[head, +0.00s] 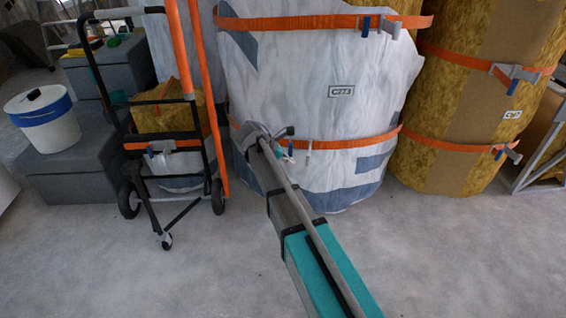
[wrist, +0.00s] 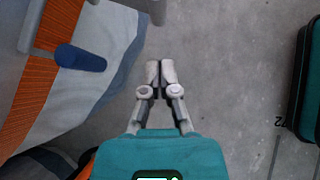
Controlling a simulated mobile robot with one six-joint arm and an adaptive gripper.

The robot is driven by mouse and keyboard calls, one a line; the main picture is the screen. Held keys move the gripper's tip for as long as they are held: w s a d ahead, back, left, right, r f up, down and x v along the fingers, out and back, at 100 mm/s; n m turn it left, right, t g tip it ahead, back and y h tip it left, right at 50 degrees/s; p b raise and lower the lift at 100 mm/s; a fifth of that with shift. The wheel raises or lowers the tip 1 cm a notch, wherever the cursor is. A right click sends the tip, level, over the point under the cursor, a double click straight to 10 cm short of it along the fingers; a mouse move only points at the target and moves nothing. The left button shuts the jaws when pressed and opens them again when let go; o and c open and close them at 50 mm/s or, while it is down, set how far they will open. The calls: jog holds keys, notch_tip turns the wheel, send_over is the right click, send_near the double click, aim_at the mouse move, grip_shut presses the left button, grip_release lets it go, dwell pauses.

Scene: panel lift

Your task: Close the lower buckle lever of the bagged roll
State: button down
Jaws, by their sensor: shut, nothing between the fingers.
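The bagged roll (head: 310,95) is a large white-wrapped cylinder with grey-blue patches and a C273 label, standing upright in the middle of the head view. Its lower orange strap (head: 350,143) runs around it near the floor. In the wrist view, the strap (wrist: 45,75) crosses the left side with a grey metal buckle. The blue lower lever (wrist: 80,58) sticks out from the strap to the right. My gripper (wrist: 161,66) is shut and empty, its fingertips to the right of the lever with a visible gap. In the head view, my arm partly covers the buckle area.
The upper strap (head: 300,21) has its own blue lever (head: 366,25). A black hand truck (head: 160,135) stands close on the left, beside grey boxes (head: 75,155) and a white bucket (head: 45,120). The front floor is clear.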

aim_at(309, 155)
jog(key=shift+w+d+r, duration=0.1)
jog(key=shift+w+d, duration=0.05)
jog(key=shift+d, duration=0.75)
jog(key=shift+w+d+r, duration=0.1)
jog(key=shift+d, duration=0.8)
jog(key=shift+a+f, duration=0.1)
jog(key=shift+a, duration=0.1)
